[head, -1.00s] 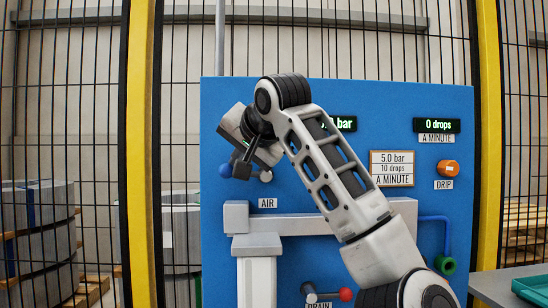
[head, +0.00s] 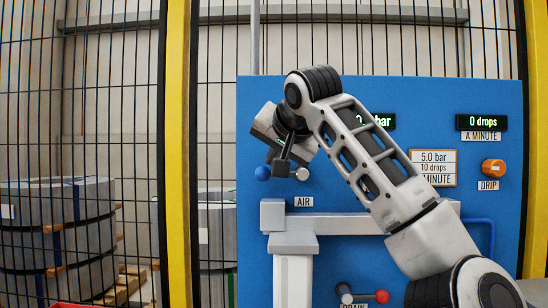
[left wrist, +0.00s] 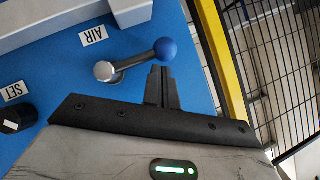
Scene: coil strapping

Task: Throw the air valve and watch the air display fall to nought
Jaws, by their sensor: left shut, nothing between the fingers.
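The air valve is a grey lever with a blue ball knob (head: 262,173) and a round pivot (head: 302,173), above the AIR label on the blue panel. The lever points left, roughly level. The left wrist view also shows the blue knob (left wrist: 165,50). My left gripper (head: 281,167) is shut and empty, its fingertips (left wrist: 160,70) close beside the knob and lever; I cannot tell whether they touch. My right gripper is not in view.
The drip display (head: 482,122) reads 0 drops above an orange DRIP knob (head: 492,168). A sign (head: 434,158) reads 5.0 bar. A red-knobbed drain lever (head: 381,297) sits low. A SET knob (left wrist: 16,118) is near AIR. A yellow post (head: 178,140) and mesh fence stand left.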

